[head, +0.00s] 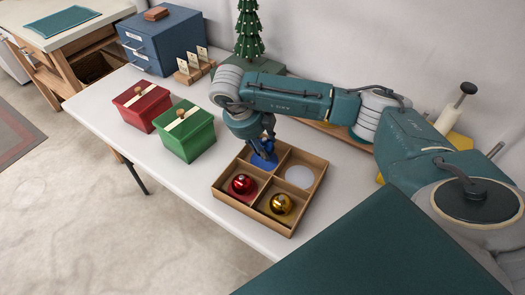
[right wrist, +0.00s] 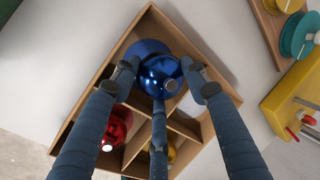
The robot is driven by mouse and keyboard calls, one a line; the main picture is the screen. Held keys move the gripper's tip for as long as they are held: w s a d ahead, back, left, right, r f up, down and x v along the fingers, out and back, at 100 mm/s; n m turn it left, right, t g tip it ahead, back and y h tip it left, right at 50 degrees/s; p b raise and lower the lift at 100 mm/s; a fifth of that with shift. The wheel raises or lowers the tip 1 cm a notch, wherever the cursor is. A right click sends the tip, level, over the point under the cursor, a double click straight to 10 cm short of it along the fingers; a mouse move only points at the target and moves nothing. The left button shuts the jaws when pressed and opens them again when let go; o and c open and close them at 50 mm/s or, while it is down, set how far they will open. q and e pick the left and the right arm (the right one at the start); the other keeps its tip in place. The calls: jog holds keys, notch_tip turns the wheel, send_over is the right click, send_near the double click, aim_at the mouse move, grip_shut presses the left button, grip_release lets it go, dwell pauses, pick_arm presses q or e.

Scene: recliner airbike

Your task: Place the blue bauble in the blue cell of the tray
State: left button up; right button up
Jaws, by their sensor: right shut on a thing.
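The wooden tray (head: 222,186) has four cells and lies on the white table. My right gripper (head: 263,141) points down over its back-left cell, which has a blue disc (head: 264,161) on its floor. In the right wrist view, the fingers are closed around the shiny blue bauble (right wrist: 160,73), and the blue disc (right wrist: 147,46) shows partly behind it. The fingers mostly hide the bauble in the head view. I cannot tell whether it touches the cell floor. A red bauble (head: 243,184) and a gold bauble (head: 281,204) sit in the front cells. My left gripper is out of view.
The back-right cell holds only a pale disc (head: 299,177). A green box (head: 186,137) and a red box (head: 141,106) stand left of the tray. Behind are a small tree (head: 249,32), a card holder (head: 194,70) and a blue drawer unit (head: 163,40). The table's front strip is clear.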

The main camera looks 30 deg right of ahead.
notch_tip(320, 180, down, 3)
jog(key=shift+s+r, duration=0.1)
jog(key=shift+f, duration=0.3)
jog(key=o, duration=0.5)
jog(key=shift+o, duration=0.2)
jog(key=v, duration=1.2)
jog(key=shift+b, duration=0.3)
